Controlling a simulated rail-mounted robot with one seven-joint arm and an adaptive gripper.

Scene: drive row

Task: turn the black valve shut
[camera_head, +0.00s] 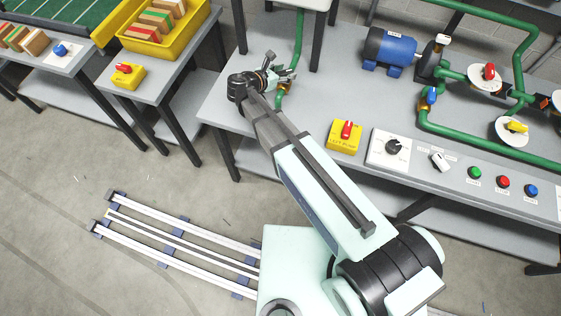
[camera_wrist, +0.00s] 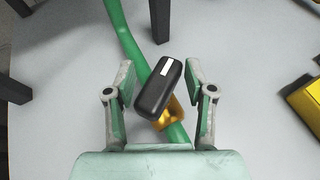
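The black valve handle (camera_wrist: 160,88) shows in the wrist view, with a white mark on its top. It sits over a brass valve body (camera_wrist: 174,112) on a green pipe (camera_wrist: 127,40) and lies tilted across the pipe line. My gripper (camera_wrist: 162,82) is open, with one finger on each side of the handle and a visible gap on both sides. In the head view my gripper (camera_head: 284,72) is at the left part of the bench, by the brass valve body (camera_head: 281,98). There the black handle is hidden or too small to make out.
A yellow box with a red switch (camera_head: 345,135) stands right of my gripper. A blue motor (camera_head: 389,48) and green pipes with coloured valves are further right. A grey table leg (camera_head: 318,40) stands close behind my gripper.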

